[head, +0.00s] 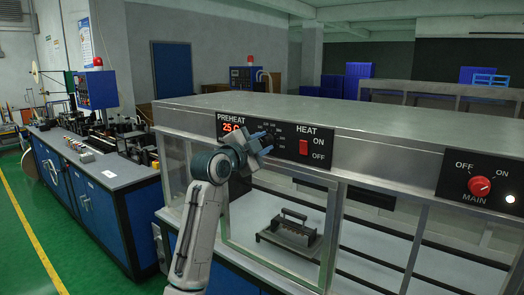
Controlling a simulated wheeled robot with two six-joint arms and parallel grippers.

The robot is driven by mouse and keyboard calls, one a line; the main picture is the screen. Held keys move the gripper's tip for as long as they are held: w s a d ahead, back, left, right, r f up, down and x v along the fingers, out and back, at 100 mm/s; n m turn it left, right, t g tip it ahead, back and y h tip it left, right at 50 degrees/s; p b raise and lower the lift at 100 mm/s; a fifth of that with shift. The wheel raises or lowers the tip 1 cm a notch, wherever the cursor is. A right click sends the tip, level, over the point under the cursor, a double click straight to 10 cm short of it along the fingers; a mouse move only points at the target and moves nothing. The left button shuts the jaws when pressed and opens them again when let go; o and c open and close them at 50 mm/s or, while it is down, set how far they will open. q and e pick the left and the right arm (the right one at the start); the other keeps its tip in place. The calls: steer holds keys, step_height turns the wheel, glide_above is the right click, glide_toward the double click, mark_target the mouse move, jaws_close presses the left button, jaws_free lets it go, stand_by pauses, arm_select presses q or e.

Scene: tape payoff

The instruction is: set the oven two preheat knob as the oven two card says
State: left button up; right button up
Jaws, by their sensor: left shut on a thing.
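The preheat panel (288,143) is a black strip on the front of the metal oven housing. Its red display (233,127) seems to read about 25. A dial scale with small, unreadable numbers shows right of the display. My left gripper (262,143) is at this dial, shut on what seems to be the preheat knob. The gripper hides the knob and its pointer, so its setting cannot be told. I cannot make out an oven two card. My right gripper is not in view.
A red HEAT switch (303,147) sits just right of the gripper. A red MAIN knob (479,186) with a lit white lamp (510,198) is far right. Below the panel, a metal fixture (290,235) stands behind glass. A blue workbench (85,195) is at left.

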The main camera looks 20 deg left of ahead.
arm_select(q)
steer(key=shift+r+m+b, duration=0.1)
steer(key=shift+m+b, duration=0.4)
steer(key=shift+m, duration=0.6)
steer(key=o, duration=0.8)
steer(key=shift+o, duration=0.7)
